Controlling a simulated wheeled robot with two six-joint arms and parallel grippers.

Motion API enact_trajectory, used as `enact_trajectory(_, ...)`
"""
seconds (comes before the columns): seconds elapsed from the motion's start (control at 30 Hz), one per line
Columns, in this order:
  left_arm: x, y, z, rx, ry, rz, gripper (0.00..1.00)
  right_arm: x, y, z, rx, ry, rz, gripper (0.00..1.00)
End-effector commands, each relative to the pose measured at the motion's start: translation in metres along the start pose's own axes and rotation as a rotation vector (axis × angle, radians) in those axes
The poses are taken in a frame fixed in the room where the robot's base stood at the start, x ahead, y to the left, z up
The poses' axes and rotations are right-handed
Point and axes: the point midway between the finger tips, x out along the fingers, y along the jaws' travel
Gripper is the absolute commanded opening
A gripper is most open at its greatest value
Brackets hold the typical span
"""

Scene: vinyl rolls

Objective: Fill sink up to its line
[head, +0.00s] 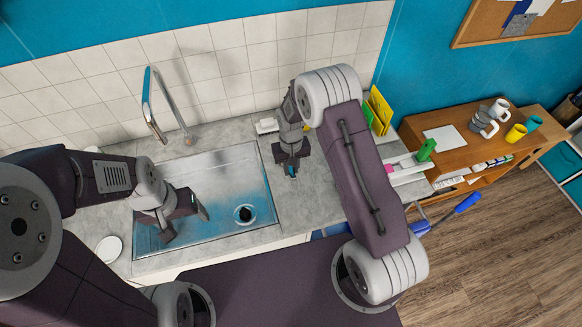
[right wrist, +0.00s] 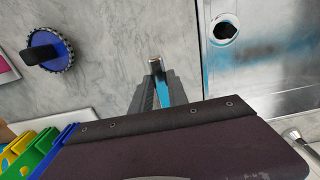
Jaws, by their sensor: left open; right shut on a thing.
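The metal sink (head: 160,243) is set in the grey counter; its dark round drain opening (head: 245,214) lies near the right front and also shows in the right wrist view (right wrist: 225,28). The basin has a bluish sheen; I cannot tell if water is in it. The tall chrome faucet (head: 150,105) stands behind the sink. No stream shows at its spout. I cannot make out a fill line. My left gripper (head: 186,219) is open over the sink's left part. My right gripper (head: 290,168) is shut on a small blue, silver-ended thing (right wrist: 157,64), above the counter right of the sink.
Yellow and green boards (head: 379,108) stand at the counter's right back. A white soap dish (head: 266,125) sits behind the right gripper. A wooden shelf with mugs (head: 484,122) stands farther right.

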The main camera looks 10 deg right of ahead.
Motion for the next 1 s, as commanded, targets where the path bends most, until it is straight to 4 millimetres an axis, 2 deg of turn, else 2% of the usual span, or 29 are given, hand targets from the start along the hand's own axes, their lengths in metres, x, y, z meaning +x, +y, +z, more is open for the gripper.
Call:
enact_trajectory(0.37,0.001,0.000,0.000,0.000,0.000,0.000,0.74,-0.002,0.006,-0.003,-0.064,0.007,0.000,0.00)
enact_trajectory(1.0,0.011,0.000,0.001,0.000,0.000,0.000,0.74,-0.002,0.046,-0.016,-0.524,0.009,0.003,0.00)
